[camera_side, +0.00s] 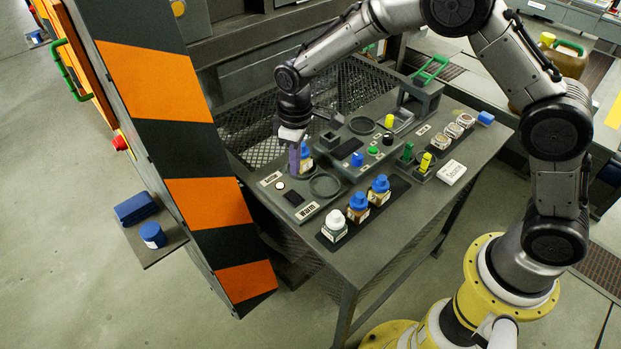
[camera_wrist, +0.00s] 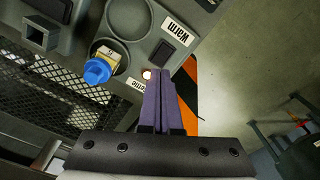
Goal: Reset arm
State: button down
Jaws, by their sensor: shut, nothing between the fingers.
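My gripper (camera_side: 295,158) is at the left end of the work table (camera_side: 395,237), pointing down over the grey station there. Its purple fingers (camera_wrist: 160,98) are shut together with nothing between them. A blue-capped bottle (camera_side: 306,160) stands close behind the fingers in the side view, partly hidden by them. In the wrist view the same bottle (camera_wrist: 98,70) sits in a round recess, left of the fingers and apart from them. A small lit button (camera_wrist: 147,74) shows beside the fingertips, with a partly covered label below it.
A white-capped bottle (camera_side: 334,228) and two blue-capped bottles (camera_side: 358,207) stand along the front edge. An empty round recess (camera_side: 325,185) is right of my gripper. A striped orange-and-black panel (camera_side: 180,130) rises at left. Colored buttons (camera_side: 373,150) and small jars (camera_side: 453,130) lie further right.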

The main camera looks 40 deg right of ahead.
jog(key=s+d+r+m+t, duration=0.1)
jog(key=s+d+r, duration=0.2)
jog(key=r, duration=0.4)
jog(key=s+d+r+t, duration=0.2)
jog(key=s+r, duration=0.1)
jog(key=r, duration=0.5)
jog(key=s+d+r+m+t, duration=0.1)
jog(key=s+d+r, duration=0.2)
jog(key=r, duration=0.4)
jog(key=s+d+r+m+t, duration=0.1)
jog(key=s+d, duration=0.1)
jog(key=s, duration=0.5)
jog(key=s+d+r+m+t, duration=0.1)
jog(key=s+d+r, duration=0.1)
jog(key=s, duration=0.5)
jog(key=s+f+m, duration=0.1)
jog(key=s+f, duration=0.4)
jog(key=s, duration=0.2)
jog(key=shift+f+m+g, duration=0.3)
jog(key=shift+m+g, duration=0.1)
